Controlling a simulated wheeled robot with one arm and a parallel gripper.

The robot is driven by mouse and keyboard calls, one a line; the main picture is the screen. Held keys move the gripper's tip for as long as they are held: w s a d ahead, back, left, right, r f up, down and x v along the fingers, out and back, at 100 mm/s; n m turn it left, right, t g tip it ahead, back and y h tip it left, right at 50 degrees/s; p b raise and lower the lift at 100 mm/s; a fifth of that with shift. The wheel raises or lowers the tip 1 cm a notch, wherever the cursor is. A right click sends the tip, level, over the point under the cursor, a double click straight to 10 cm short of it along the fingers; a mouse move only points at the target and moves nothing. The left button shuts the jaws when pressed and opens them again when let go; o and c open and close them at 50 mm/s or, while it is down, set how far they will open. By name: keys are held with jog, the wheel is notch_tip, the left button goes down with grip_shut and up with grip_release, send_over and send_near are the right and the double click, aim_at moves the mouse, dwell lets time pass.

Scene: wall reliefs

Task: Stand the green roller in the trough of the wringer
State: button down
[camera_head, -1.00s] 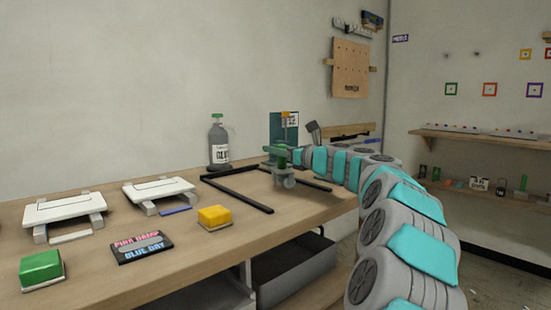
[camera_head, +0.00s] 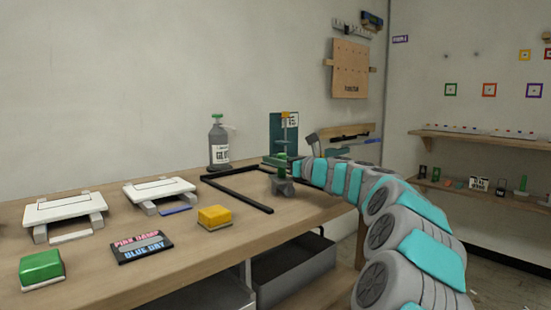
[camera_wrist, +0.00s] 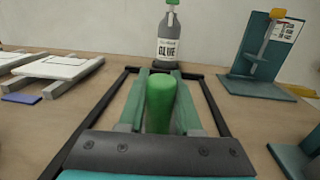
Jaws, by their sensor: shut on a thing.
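The green roller (camera_wrist: 160,103) is held between the two fingers of my gripper (camera_wrist: 162,90). A teal stand with a base, a yellow top and a card (camera_wrist: 262,50), perhaps the wringer, stands right of the gripper. It shows behind the roller in the head view (camera_head: 275,130). I cannot make out its trough.
A black frame (camera_head: 232,193) lies on the bench. A glue bottle (camera_head: 218,148) stands behind it. Two white hinged boards (camera_head: 68,207) (camera_head: 160,188), a yellow block (camera_head: 215,216), a green block (camera_head: 41,267) and a lettered card (camera_head: 142,247) lie to the left.

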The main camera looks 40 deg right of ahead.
jog(key=c, duration=0.9)
grip_release()
jog(key=shift+w+f, duration=0.15)
jog(key=shift+f, duration=0.35)
jog(key=o, duration=0.3)
jog(key=shift+r, duration=0.15)
jog(key=shift+r, duration=0.15)
